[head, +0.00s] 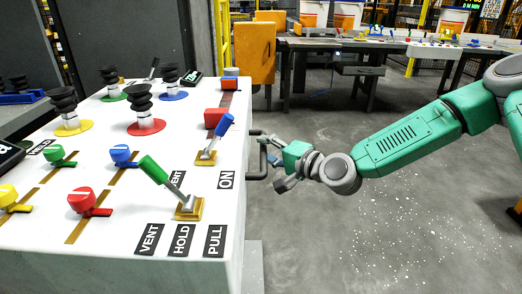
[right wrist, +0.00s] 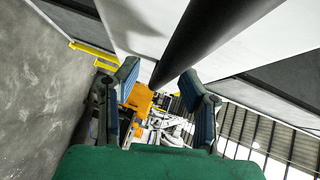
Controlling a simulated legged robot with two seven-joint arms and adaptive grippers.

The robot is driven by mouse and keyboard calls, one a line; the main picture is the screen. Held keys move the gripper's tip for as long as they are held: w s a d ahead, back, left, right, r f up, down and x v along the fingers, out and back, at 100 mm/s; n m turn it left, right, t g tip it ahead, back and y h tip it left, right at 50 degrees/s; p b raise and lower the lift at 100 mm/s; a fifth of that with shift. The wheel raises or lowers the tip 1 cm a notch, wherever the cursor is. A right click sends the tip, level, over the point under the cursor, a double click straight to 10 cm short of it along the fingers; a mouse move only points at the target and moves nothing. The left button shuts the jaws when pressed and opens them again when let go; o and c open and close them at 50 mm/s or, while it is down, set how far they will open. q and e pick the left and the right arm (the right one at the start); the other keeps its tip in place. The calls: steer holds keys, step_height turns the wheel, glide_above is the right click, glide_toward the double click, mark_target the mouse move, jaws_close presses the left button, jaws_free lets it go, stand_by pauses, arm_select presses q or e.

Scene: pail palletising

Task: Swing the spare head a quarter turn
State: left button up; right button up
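A white console (head: 130,215) fills the left of the head view, with several black bellows suction cups (head: 145,100) on coloured round bases on its top. No part is labelled as the spare head, so I cannot tell which it is. A dark bar handle (head: 251,176) sticks out from the console's right side. My right gripper (head: 272,150) is beside this handle, at the console's edge. In the right wrist view a black bar (right wrist: 215,35) runs down between the two blue-padded fingers, with gaps on both sides. The fingers are open. My left gripper is out of view.
A green-handled lever (head: 155,170) and a blue-handled lever (head: 221,130) stand near labels VENT, HOLD, PULL and ON. Coloured knobs (head: 82,201) sit at the left. An orange box (head: 255,52) and a long bench (head: 390,48) stand behind. The grey floor at right is clear.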

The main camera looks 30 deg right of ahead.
steer(key=shift+s+a, duration=0.25)
steer(key=d+v, duration=0.1)
steer(key=v, duration=1)
steer(key=shift+d+f, duration=0.25)
steer(key=shift+f, duration=0.05)
